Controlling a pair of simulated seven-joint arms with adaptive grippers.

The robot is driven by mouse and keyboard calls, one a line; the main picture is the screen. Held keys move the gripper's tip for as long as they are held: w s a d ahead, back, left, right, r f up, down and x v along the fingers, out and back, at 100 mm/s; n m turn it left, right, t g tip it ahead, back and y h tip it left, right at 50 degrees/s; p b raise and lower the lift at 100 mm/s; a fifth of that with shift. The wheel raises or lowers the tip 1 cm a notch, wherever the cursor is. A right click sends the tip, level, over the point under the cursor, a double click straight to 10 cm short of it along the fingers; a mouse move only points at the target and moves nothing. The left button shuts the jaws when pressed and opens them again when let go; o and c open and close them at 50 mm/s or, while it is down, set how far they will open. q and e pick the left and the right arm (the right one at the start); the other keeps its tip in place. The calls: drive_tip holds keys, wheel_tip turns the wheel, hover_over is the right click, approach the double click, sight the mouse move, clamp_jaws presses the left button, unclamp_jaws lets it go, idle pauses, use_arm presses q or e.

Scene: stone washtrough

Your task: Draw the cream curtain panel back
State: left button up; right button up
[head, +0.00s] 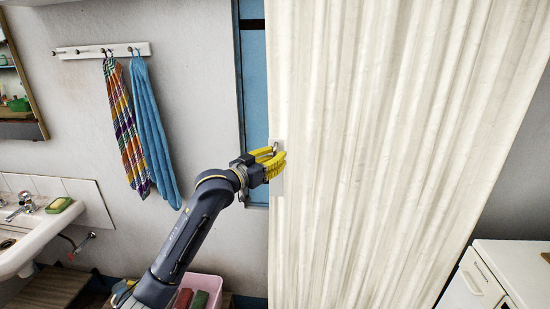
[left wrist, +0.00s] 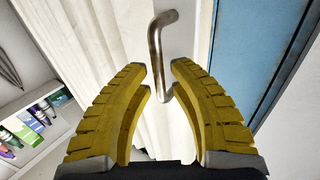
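The cream curtain panel (head: 385,150) hangs in folds across the middle and right of the head view, and its folds also show in the left wrist view (left wrist: 90,45). A metal handle (left wrist: 155,50) stands out from a pale plate (head: 277,185) at the curtain's left edge. My left gripper (head: 274,161) is at this plate, its yellow fingers apart. In the left wrist view my left gripper (left wrist: 160,80) has the handle's lower part between its fingertips, with gaps visible on both sides. My right gripper is not in view.
A blue door or panel (head: 254,85) shows left of the curtain. Striped and blue towels hang from a hook rail (head: 100,51). A sink (head: 45,235) is at the left, a pink tub (head: 205,284) below, a white cabinet (head: 515,268) at lower right.

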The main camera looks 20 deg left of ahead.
use_arm(q)
clamp_jaws()
